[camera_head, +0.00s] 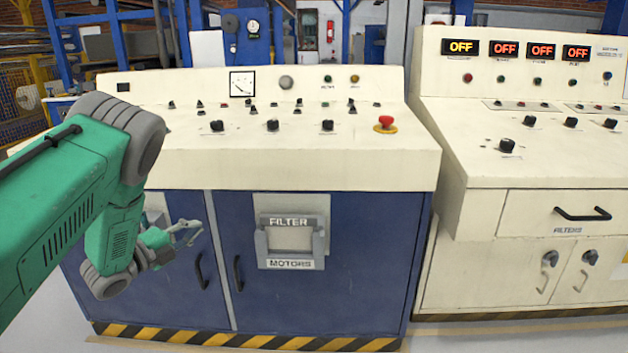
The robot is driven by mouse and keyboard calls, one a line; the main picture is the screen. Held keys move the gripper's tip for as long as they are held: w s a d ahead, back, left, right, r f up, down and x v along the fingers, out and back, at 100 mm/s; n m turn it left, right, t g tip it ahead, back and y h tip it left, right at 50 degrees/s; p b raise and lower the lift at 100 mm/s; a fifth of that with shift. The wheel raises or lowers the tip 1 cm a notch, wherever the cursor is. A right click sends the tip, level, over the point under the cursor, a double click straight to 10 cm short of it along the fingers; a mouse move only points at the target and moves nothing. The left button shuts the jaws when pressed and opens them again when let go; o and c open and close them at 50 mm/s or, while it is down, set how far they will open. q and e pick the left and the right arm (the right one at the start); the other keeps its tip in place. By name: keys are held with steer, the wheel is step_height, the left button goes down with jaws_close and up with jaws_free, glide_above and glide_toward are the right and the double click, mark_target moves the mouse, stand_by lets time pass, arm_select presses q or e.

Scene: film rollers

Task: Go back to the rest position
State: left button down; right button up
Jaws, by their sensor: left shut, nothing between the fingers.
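My left arm is green and comes in from the left. Its left gripper (188,232) is shut and empty, in front of the blue cabinet doors of the left console (300,163), left of the filter motors handle (290,238). I cannot tell whether it touches the cabinet. My right gripper is not in view.
The cream console top carries several black knobs and a red emergency button (385,124). A second cream console (540,145) with OFF displays and a drawer handle (583,214) stands at the right. Some grey floor shows at the bottom right.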

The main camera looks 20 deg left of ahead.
arm_select(q)
steer(key=s+d+f+n+g+y+p, duration=0.45)
steer(key=s+d+f+n+g, duration=0.35)
steer(key=s+d+f+n, duration=0.45)
steer(key=s+d+f+n+g+p, duration=0.1)
steer(key=s+d+n+g, duration=0.3)
steer(key=s, duration=0.7)
steer(key=s+d+f+n+g+p, duration=0.1)
steer(key=s+d+n+g+p, duration=0.1)
steer(key=s+d+n+g, duration=0.2)
steer(key=s+d+g, duration=0.1)
steer(key=s+d, duration=0.2)
steer(key=s, duration=0.4)
steer(key=shift+f+p, duration=0.3)
steer(key=shift+f, duration=0.1)
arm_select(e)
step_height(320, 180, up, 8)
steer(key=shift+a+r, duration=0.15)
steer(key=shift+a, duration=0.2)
arm_select(q)
steer(key=shift+h, duration=0.25)
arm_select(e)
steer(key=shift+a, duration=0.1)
